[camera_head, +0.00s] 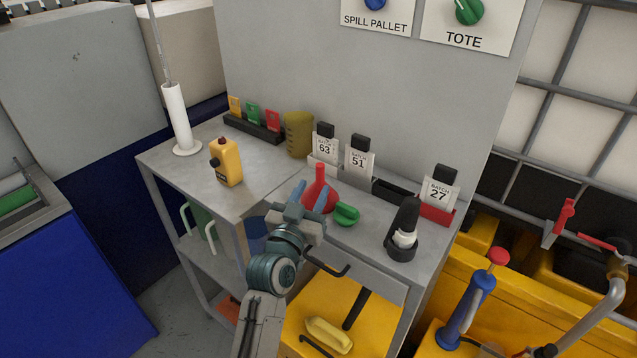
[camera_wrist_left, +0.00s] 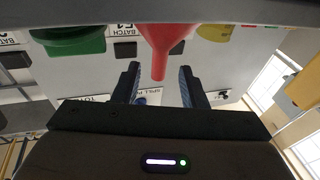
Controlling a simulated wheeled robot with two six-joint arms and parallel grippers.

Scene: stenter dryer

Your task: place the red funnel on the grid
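The red funnel (camera_head: 320,175) stands spout up on the grey bench, near its front edge. My left gripper (camera_head: 311,193) is in front of it, with its fingers apart at the funnel's height. In the left wrist view, which is upside down, the funnel (camera_wrist_left: 166,38) shows ahead with its spout lined up between the open fingers (camera_wrist_left: 160,82). The fingers do not press on it; a gap shows on each side. I cannot make out for sure which surface is the grid. My right gripper is not in view.
A green funnel-like piece (camera_head: 346,214) lies close right of the red funnel. Batch card holders (camera_head: 359,161) line the back, with a yellow beaker (camera_head: 298,135). Yellow containment (camera_head: 520,310) lies right.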

